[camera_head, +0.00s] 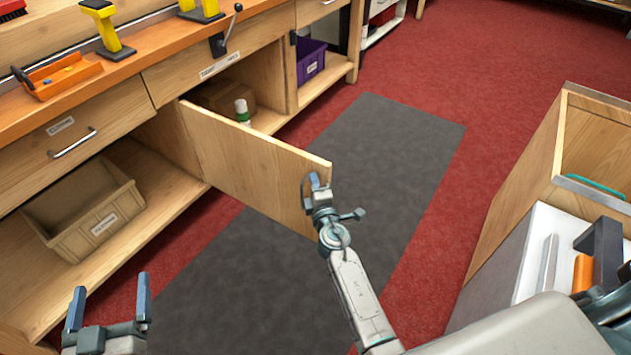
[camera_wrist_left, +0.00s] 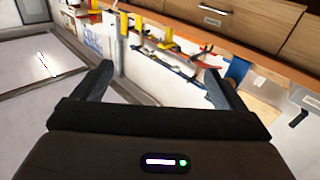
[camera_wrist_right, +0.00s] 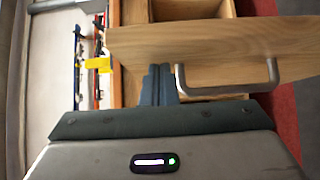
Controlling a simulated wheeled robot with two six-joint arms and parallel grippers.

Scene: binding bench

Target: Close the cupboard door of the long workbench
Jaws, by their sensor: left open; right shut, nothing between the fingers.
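The wooden cupboard door (camera_head: 245,160) of the long workbench (camera_head: 150,50) stands open, swung out over the floor. Its bar handle (camera_wrist_right: 272,78) shows in the right wrist view, where the door panel (camera_wrist_right: 215,42) spans the top. My right gripper (camera_head: 315,180) is shut and empty at the door's free end. In the right wrist view the right fingers (camera_wrist_right: 158,70) overlap the panel's lower edge beside one end of the handle; I cannot tell whether they touch. My left gripper (camera_head: 110,283) is open and empty at the lower left, well away from the door.
Inside the open cupboard are a brown box (camera_head: 220,98) and a white-and-green bottle (camera_head: 242,112). A beige bin (camera_head: 85,210) sits on the lower shelf to the left, a purple bin (camera_head: 311,60) to the right. A grey mat (camera_head: 390,130) covers the floor. A wooden cabinet (camera_head: 520,185) stands at right.

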